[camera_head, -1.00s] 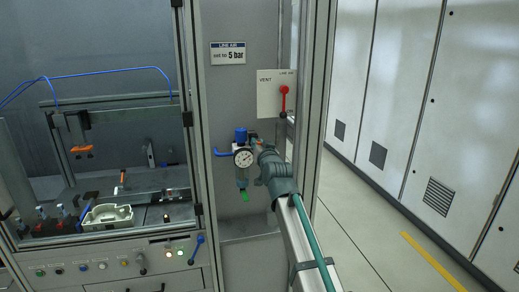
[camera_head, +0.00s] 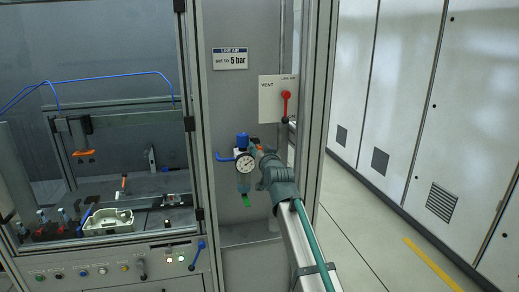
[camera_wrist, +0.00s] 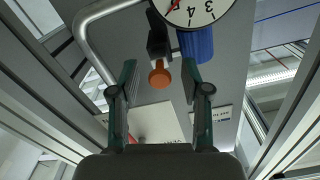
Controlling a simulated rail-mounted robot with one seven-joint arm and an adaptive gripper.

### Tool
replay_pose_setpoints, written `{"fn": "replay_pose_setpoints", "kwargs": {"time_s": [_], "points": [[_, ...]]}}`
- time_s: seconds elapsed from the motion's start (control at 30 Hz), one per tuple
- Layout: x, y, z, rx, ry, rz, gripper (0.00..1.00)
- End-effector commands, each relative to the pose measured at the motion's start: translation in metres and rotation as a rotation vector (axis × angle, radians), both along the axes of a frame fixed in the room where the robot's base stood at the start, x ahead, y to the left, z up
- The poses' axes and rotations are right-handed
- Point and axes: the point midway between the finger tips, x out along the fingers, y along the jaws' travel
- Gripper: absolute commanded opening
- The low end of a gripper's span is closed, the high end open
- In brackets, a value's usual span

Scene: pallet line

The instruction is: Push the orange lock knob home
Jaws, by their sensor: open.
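The orange lock knob (camera_wrist: 159,73) is a small round-ended knob on a dark stem beside the gauge. In the wrist view it shows between my two fingertips, with clear space on both sides. My gripper (camera_wrist: 159,80) is open with nothing between its pads that it touches; how deep the knob sits between them I cannot tell. In the head view my gripper (camera_head: 262,160) is right of the gauge and largely hides the knob. The gauge (camera_head: 245,163) has a white dial, and a blue cap (camera_head: 242,140) stands above it.
A red vent lever (camera_head: 286,100) sits on a pale plate (camera_head: 268,104) above my gripper. An upright metal frame post (camera_head: 316,110) stands close on the right. A workstation with a light tray (camera_head: 108,222) is at the left. The floor on the right is clear.

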Motion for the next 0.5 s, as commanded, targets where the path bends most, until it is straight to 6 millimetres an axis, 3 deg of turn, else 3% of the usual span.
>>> {"fn": "replay_pose_setpoints", "kwargs": {"time_s": [0.5], "points": [[-0.086,-0.029,0.000,0.001,-0.002,-0.001,0.47]]}}
